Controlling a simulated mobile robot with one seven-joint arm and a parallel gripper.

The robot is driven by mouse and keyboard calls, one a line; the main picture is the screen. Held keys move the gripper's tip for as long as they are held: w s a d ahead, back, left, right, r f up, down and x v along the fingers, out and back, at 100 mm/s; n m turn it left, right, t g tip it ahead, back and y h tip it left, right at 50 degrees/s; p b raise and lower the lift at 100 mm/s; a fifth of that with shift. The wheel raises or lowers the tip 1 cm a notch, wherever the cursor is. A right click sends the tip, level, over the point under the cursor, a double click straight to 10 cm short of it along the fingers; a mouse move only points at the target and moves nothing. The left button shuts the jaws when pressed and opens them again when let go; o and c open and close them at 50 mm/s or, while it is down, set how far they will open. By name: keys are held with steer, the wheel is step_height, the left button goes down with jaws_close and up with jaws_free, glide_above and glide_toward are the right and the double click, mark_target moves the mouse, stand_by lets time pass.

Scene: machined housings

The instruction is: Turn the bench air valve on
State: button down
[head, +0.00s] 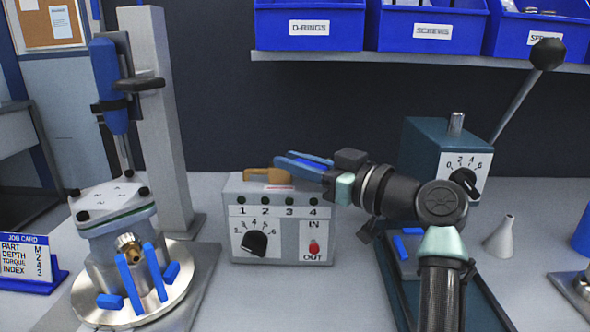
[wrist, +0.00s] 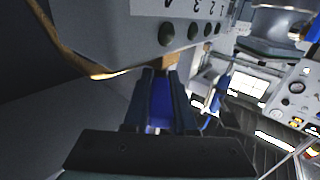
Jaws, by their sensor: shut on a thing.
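The likely air valve handle (head: 265,174) is a tan-orange lever lying roughly level on top of the grey control box (head: 279,248). My gripper (head: 284,168) reaches in from the right over the box top, its blue fingers shut on the handle's right part. In the wrist view the fingers (wrist: 166,75) close on a small tan-brown piece (wrist: 168,61) beside the box (wrist: 200,10). The fingers hide part of the handle. I cannot read any on or off marking for it.
A press fixture with a round-based housing (head: 122,242) stands at left. A teal lever press (head: 430,147) stands close behind my arm at right, with a grey cone (head: 500,237) beyond it. Blue bins (head: 310,28) line the shelf above. The bench in front of the box is clear.

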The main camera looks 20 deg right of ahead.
stand_by(0.3)
steer(key=c, duration=0.7)
jaws_free()
steer(key=shift+c, duration=0.2)
steer(key=v, duration=1.2)
steer(key=shift+s+d+p, duration=0.25)
steer(key=shift+s+p, duration=0.1)
steer(key=shift+p, duration=0.05)
